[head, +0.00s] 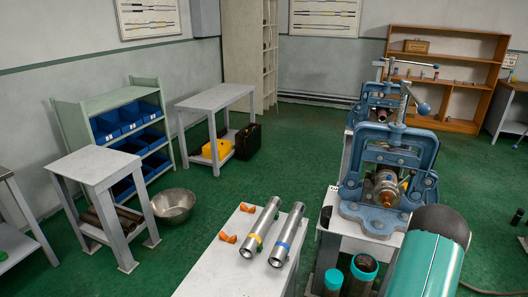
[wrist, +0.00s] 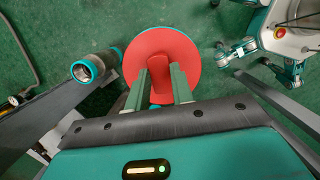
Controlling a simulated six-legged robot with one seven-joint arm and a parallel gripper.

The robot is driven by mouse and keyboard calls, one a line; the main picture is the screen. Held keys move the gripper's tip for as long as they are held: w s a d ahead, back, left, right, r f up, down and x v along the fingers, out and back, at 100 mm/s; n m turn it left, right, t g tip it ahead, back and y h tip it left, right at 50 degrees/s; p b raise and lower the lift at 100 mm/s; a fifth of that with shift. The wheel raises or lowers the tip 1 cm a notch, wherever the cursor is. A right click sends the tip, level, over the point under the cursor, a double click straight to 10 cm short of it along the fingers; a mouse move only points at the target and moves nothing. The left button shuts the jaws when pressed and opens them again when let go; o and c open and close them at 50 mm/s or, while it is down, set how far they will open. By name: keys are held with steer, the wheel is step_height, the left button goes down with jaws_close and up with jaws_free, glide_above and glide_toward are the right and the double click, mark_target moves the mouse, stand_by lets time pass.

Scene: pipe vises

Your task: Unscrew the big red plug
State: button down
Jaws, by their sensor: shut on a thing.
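The big red plug (wrist: 160,45) is a round red disc with a raised red tab, seen face-on in the wrist view. My gripper (wrist: 161,82) has its two green-grey fingers on either side of the tab and is shut on it. Whatever the plug sits in is hidden behind the disc. In the head view my teal arm covers the bottom right, and I cannot make out the red plug or my fingertips there.
A blue pipe vise (head: 350,190) clamps a pipe, with another vise (head: 366,103) behind it. Two steel pipes and orange pieces lie on a white table (head: 215,270). Teal-rimmed cylinders (head: 363,265) stand below the vise. A teal-ended pipe (wrist: 88,69) is left of the plug. Green floor lies open behind.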

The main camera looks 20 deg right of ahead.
steer(key=n, duration=0.6)
steer(key=shift+n+t+h, duration=0.3)
steer(key=shift+t+h, duration=0.1)
steer(key=n, duration=0.3)
steer(key=shift+n+t, duration=0.3)
steer(key=shift+t, duration=0.1)
steer(key=n, duration=0.4)
steer(key=shift+r+t, duration=0.1)
steer(key=shift+t, duration=0.2)
steer(key=c, duration=1.3)
jaws_free()
steer(key=shift+r, duration=1.1)
